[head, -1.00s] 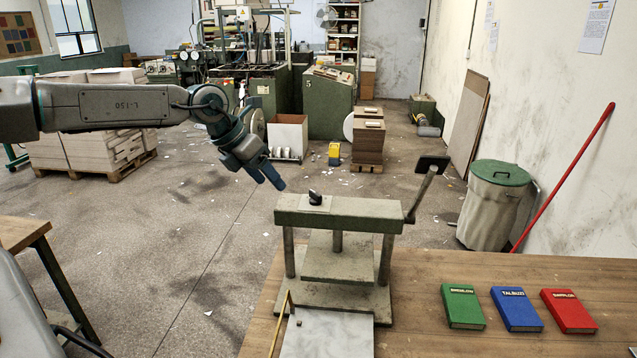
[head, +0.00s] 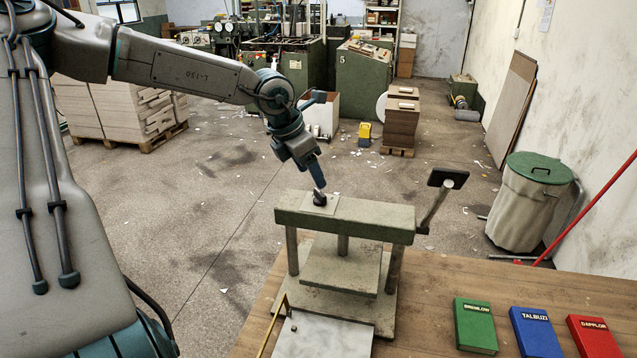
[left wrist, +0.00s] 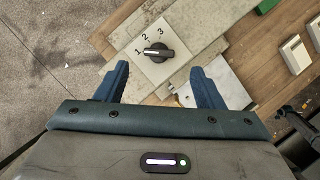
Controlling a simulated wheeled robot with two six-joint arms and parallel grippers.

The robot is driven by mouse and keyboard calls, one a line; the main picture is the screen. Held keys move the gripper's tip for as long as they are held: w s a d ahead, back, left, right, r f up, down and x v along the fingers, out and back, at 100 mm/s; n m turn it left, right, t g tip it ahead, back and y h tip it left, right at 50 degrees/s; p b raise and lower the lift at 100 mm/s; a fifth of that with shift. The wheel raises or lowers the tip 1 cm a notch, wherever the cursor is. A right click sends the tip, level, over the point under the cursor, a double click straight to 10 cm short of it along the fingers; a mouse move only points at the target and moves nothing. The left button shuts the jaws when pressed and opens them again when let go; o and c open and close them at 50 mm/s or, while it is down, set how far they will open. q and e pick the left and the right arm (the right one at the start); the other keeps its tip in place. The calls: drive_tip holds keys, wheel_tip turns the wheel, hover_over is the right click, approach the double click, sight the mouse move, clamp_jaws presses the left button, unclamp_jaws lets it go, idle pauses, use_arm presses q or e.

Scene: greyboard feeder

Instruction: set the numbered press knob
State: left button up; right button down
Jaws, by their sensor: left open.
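The press (head: 345,228) is a grey-green frame standing on the wooden table. Its black knob (head: 319,198) sits on a pale square plate on the top beam. In the left wrist view the knob (left wrist: 158,53) is a short bar lying roughly crosswise, beside the numbers 1, 2 and 3. Its left end is nearest the 1; I cannot surely tell which end is the pointer. My left gripper (head: 318,184) is just above the knob. In the left wrist view the gripper (left wrist: 159,70) is open and empty, with the knob slightly beyond the fingertips. My right gripper is not in view.
The press lever (head: 436,205) with its black handle rises at the beam's right end. Green (head: 475,326), blue (head: 535,333) and red (head: 594,338) books lie on the table (head: 430,300) to the right. A bin (head: 530,205) stands behind on the floor.

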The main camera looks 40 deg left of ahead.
sight(320, 192)
use_arm(q)
drive_tip(key=p+x, duration=0.1)
drive_tip(key=x, duration=0.3)
drive_tip(key=shift+w+f, duration=0.15)
drive_tip(key=shift+w, duration=0.05)
drive_tip(key=shift+f, duration=0.25)
drive_tip(key=shift+w+f+p, duration=0.15)
drive_tip(key=shift+f+p, duration=0.1)
drive_tip(key=shift+p, duration=0.05)
drive_tip(key=shift+w+d+f, duration=0.1)
drive_tip(key=shift+w+f, duration=0.1)
drive_tip(key=shift+f, duration=0.2)
drive_tip(key=c, duration=1)
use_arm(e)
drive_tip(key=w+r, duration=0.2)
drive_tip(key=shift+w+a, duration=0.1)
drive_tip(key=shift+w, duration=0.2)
